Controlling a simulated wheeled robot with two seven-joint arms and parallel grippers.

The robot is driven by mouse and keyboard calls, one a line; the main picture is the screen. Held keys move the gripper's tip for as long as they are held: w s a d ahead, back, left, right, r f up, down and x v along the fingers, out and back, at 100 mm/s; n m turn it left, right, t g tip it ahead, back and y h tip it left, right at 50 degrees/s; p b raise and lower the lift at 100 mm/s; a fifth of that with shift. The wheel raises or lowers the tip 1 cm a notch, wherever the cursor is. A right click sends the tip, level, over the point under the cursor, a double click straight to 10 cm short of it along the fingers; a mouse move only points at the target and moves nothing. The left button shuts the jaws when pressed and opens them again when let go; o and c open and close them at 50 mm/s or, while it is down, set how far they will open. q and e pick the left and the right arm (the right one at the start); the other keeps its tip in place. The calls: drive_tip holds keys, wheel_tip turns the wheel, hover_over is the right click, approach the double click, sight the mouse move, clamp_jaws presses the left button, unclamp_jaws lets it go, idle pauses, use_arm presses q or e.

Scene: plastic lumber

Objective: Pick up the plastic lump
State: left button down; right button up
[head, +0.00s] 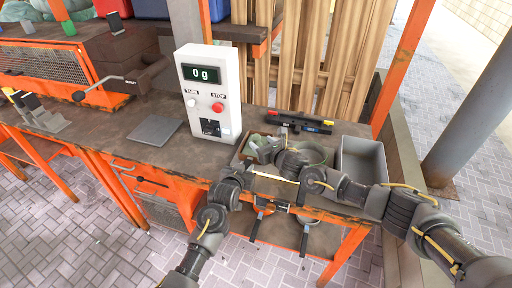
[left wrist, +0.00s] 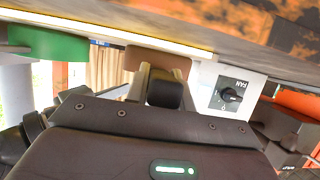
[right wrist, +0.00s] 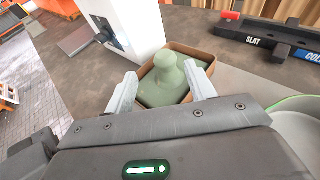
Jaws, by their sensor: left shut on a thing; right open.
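The plastic lump (right wrist: 168,82) is pale green with a rounded knob on top. It sits in a shallow brown tray (right wrist: 205,56) beside the white scale unit. In the head view the lump (head: 254,142) is partly hidden by my right gripper (head: 268,152). My right gripper (right wrist: 160,88) is open, with its fingers on either side of the lump and above the tray; I cannot tell if they touch it. My left gripper (head: 246,170) is low at the tray's near side. In the left wrist view it (left wrist: 163,76) is shut on a brown part, apparently the tray's wall (left wrist: 158,60).
The scale unit (head: 208,95) reads 0 g, with a grey plate (head: 154,130) to its left. A green-rimmed bowl (right wrist: 300,115) and a grey bin (head: 365,160) stand right of the tray. A dark labelled bar (head: 300,121) lies behind. The bench between plate and edge is clear.

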sight(258, 138)
drive_tip(key=shift+x, duration=0.8)
drive_tip(key=shift+w, duration=0.15)
drive_tip(key=shift+d+x, duration=0.15)
drive_tip(key=shift+x, duration=1.1)
drive_tip(key=shift+d+x, duration=0.1)
drive_tip(key=shift+x, duration=1.15)
drive_tip(key=shift+w+d+f, duration=0.1)
clamp_jaws()
